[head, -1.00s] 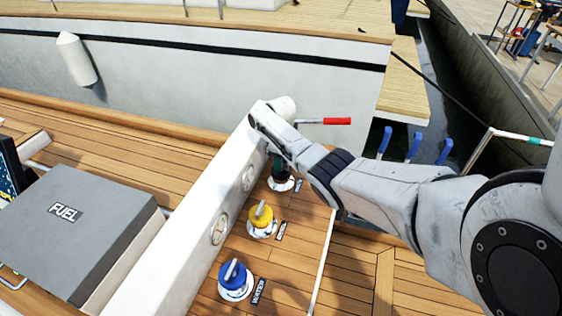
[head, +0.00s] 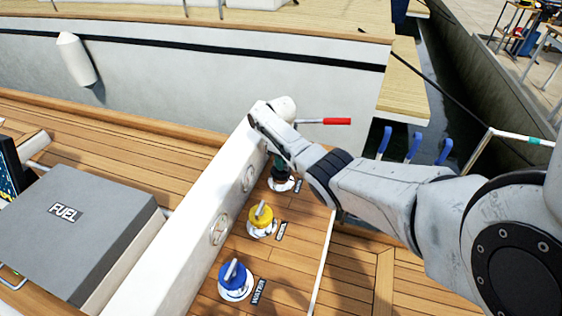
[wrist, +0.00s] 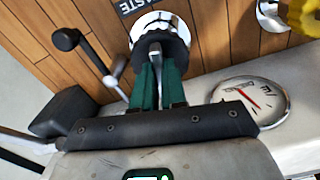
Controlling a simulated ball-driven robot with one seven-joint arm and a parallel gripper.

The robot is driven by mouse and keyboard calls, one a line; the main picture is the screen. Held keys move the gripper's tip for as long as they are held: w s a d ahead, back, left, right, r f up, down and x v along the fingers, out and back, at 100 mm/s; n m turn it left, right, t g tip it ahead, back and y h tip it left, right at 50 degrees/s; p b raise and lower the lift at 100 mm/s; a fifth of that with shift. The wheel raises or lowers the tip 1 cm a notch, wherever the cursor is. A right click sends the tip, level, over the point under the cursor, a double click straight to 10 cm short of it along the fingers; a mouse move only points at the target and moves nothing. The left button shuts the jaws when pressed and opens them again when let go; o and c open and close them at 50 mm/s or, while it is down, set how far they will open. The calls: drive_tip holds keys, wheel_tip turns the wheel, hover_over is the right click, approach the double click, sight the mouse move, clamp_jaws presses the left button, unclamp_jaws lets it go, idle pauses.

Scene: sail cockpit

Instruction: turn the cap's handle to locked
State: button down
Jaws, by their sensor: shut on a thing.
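A black cap (wrist: 160,28) on a round chrome flange sits on the teak deck in the wrist view, beside a label ending in "ASTE". In the head view its flange (head: 281,185) shows under my gripper (head: 278,168), farthest back of three deck caps. My gripper (wrist: 158,66) is shut on the cap's grey handle (wrist: 155,60), with a green finger on either side. The handle stands roughly along the picture's upright in the wrist view. The fingers and the gripper's body hide part of it, and I cannot read any lock mark.
A yellow cap (head: 262,215) and a blue cap (head: 235,277) stand nearer on the deck. A white coaming (head: 190,240) with round gauges (wrist: 250,100) runs close beside them. A red-gripped lever (head: 330,121) sticks out beyond my wrist. A grey FUEL box (head: 110,215) stands left.

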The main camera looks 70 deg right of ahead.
drive_tip(key=m, duration=0.8)
drive_tip(key=shift+m, duration=0.3)
drive_tip(key=m, duration=0.4)
drive_tip(key=shift+m+b, duration=0.3)
drive_tip(key=shift+b, duration=0.05)
drive_tip(key=shift+m, duration=1.9)
drive_tip(key=c, duration=1.2)
unclamp_jaws()
drive_tip(key=shift+o, duration=0.2)
